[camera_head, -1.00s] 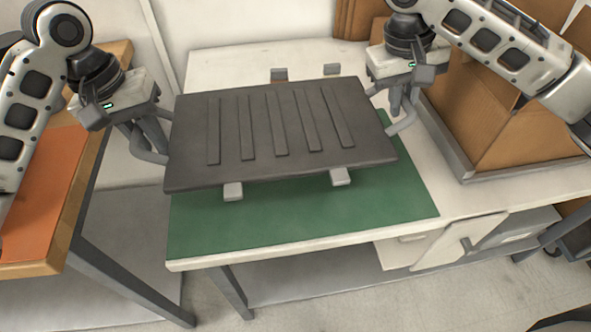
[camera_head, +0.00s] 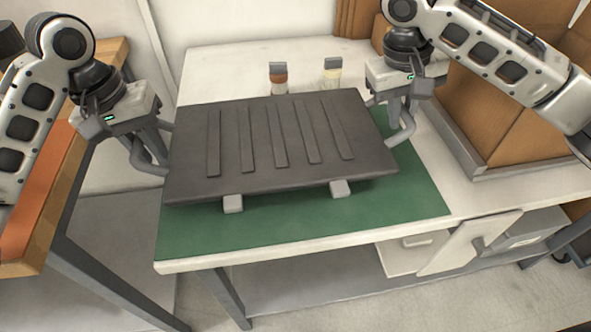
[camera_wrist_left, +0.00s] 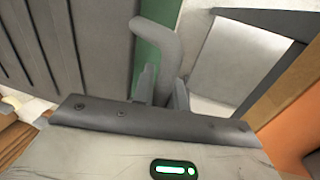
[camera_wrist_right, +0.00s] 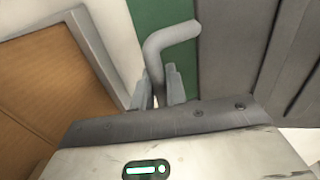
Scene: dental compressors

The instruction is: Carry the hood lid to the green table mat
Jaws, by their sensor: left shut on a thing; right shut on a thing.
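The dark grey hood lid (camera_head: 265,145) is a flat ribbed panel, held roughly level over the green table mat (camera_head: 330,215). The mat shows in front of it and at its right. Whether the lid touches the mat is hard to tell. My left gripper (camera_head: 150,160) is shut on the lid's left handle, a bent grey bar (camera_wrist_left: 160,50). My right gripper (camera_head: 402,118) is shut on the right handle, a similar bar (camera_wrist_right: 165,45). Two light grey tabs (camera_head: 232,203) stick out from the lid's front edge. The mat under the lid is hidden.
Two small jars (camera_head: 278,78) stand on the white table (camera_head: 225,70) behind the lid. A cardboard box in a grey tray (camera_head: 490,172) is at the right. A wooden-edged table with an orange top (camera_head: 40,200) is at the left. A white door hangs open under the table front.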

